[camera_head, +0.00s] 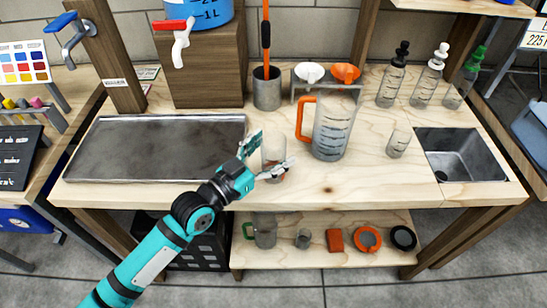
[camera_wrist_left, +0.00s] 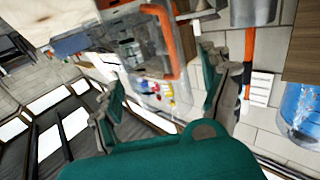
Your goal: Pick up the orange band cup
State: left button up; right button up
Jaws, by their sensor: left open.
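The clear cup (camera_head: 274,148) stands near the front edge of the wooden worktop, just right of the metal tray. A little orange-red shows low on it, partly behind a finger. My left gripper (camera_head: 267,158) is open, with one finger at the cup's left and the other across its lower front. I cannot tell whether they touch it. In the left wrist view the open fingers of my left gripper (camera_wrist_left: 160,85) show on both sides, and the see-through cup between them is hard to make out. My right gripper is not in view.
A clear pitcher (camera_head: 333,128) with an orange handle stands close right of the cup. A smaller clear cup (camera_head: 398,143) and a sink (camera_head: 460,157) are farther right. The metal tray (camera_head: 150,150) lies left. A metal holder (camera_head: 267,90) and a blue water container (camera_head: 205,15) stand behind.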

pick_arm(q)
jog(key=shift+w+d, duration=0.35)
jog(key=shift+d, duration=0.05)
jog(key=shift+a, duration=0.1)
jog(key=c, duration=1.2)
jog(key=shift+o, duration=0.2)
